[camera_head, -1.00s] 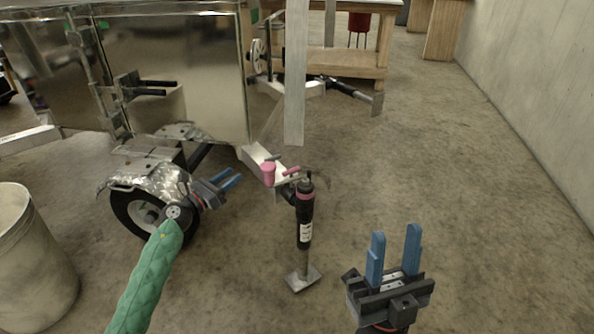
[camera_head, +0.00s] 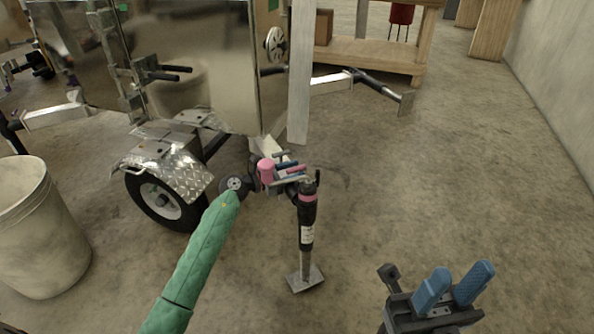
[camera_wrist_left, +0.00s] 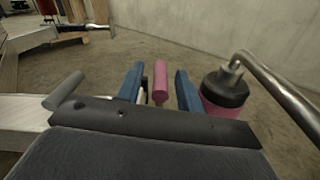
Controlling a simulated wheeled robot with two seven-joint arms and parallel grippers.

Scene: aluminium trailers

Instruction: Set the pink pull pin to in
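The pink pull pin (camera_head: 297,169) is a short pink bar on the trailer's tongue, by the top of the jack. In the left wrist view the pin (camera_wrist_left: 160,80) stands between the two blue fingers of my left gripper (camera_head: 287,167). That gripper is open, with a finger on each side of the pin and small gaps showing. Its body partly hides the pin's base, so how deep the pin sits cannot be told. My right gripper (camera_head: 457,286) is open and empty above the floor at the lower right.
A black jack with a pink band (camera_head: 307,198) stands on a square foot just right of the pin. A pink cylinder (camera_head: 266,171) is left of it. The trailer wheel (camera_head: 160,203) and a pale bin (camera_head: 35,230) are at the left. The floor at right is clear.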

